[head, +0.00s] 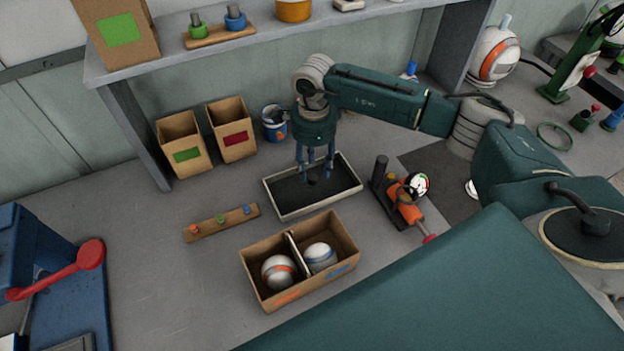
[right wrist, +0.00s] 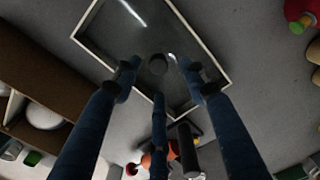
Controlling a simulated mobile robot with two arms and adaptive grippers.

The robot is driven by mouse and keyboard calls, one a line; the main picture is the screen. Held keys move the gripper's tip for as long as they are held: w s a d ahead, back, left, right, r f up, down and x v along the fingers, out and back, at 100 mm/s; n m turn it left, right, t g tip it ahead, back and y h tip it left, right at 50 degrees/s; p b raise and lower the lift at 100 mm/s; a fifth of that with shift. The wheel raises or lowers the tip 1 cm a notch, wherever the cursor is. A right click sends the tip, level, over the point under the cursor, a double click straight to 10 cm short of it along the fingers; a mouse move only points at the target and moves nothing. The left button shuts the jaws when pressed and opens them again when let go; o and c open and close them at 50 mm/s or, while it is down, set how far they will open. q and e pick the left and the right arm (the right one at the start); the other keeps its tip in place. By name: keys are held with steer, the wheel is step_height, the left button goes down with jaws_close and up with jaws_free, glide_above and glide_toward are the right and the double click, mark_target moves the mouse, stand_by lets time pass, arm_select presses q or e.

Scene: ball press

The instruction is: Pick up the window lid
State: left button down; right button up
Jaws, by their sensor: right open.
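The window lid (head: 343,193) is a flat rectangular panel with a pale frame, a dark pane and a small dark knob (head: 313,181) in its middle. It lies on the grey table at the centre of the head view. In the right wrist view the lid (right wrist: 195,48) fills the upper middle, with the knob (right wrist: 158,66) between my fingers. My right gripper (head: 316,171) points down over the lid, its fingers open and spread around the knob. I cannot tell whether the fingers touch the lid. My left gripper is not in view.
A cardboard box (head: 345,235) with two balls stands in front of the lid. An orange clamp-like tool (head: 410,212) lies close to its right. A wooden strip with pegs (head: 222,223) is at left, a blue machine with red lever (head: 62,275) farther left. Open cartons (head: 184,150) and a shelf (head: 270,31) are behind.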

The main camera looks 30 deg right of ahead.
mark_target(314, 176)
step_height(314, 176, down, 2)
steer(key=shift+s+f+p, duration=0.1)
steer(key=shift+f+p, duration=0.1)
steer(key=shift+p, duration=0.25)
steer(key=shift+f, duration=0.55)
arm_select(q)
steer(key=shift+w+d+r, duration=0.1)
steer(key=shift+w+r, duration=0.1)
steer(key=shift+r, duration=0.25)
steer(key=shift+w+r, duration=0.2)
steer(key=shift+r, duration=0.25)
arm_select(e)
jaws_close()
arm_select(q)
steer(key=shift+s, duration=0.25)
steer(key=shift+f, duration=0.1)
arm_select(e)
steer(key=shift+r, duration=0.15)
